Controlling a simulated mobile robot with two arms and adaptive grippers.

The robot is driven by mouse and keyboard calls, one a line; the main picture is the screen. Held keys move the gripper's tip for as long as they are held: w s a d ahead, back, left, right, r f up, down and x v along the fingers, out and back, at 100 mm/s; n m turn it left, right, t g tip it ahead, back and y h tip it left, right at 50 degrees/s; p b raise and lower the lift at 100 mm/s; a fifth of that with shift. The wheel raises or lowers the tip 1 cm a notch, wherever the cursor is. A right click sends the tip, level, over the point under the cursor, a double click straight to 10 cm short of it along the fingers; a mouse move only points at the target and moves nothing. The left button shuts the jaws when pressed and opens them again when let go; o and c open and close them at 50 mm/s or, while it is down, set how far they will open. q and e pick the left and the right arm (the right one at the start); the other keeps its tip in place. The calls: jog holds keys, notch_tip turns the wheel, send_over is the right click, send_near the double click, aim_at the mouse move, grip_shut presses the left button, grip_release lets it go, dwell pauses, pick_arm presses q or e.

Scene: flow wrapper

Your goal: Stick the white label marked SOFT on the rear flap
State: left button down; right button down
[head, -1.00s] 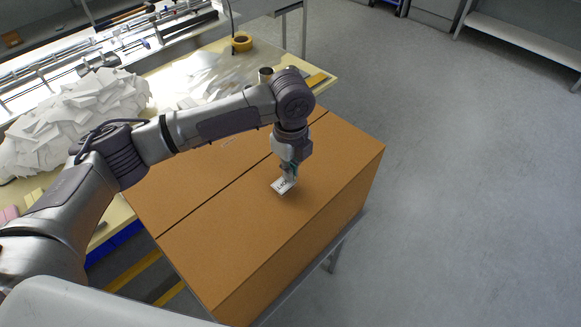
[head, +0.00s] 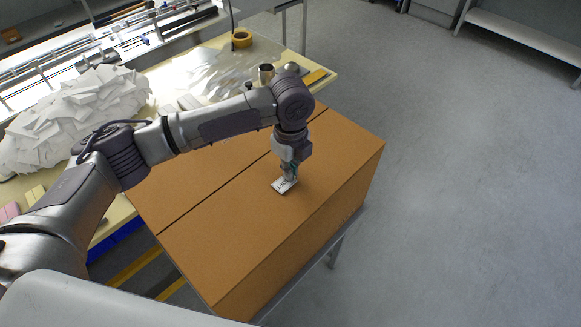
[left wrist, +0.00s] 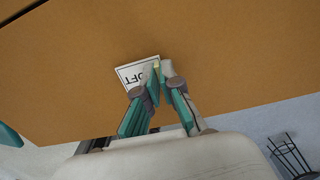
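The white label (head: 283,187) with black letters is against or just above the brown top of the large cardboard box (head: 250,250). My left gripper (head: 289,178) points down over the box flap on the near side of the seam. In the left wrist view its fingertips (left wrist: 162,68) are closed together on the label's edge. I cannot tell whether the label fully touches the cardboard. My right gripper is not in view.
A dark seam (head: 215,193) divides the box top into two flaps. The floor to the right is clear.

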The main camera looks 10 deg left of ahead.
pick_arm(q)
jog(key=shift+f, duration=0.2)
dwell(0.8)
dwell(0.3)
jog(key=c, duration=1.4)
grip_release()
jog(key=o, duration=0.5)
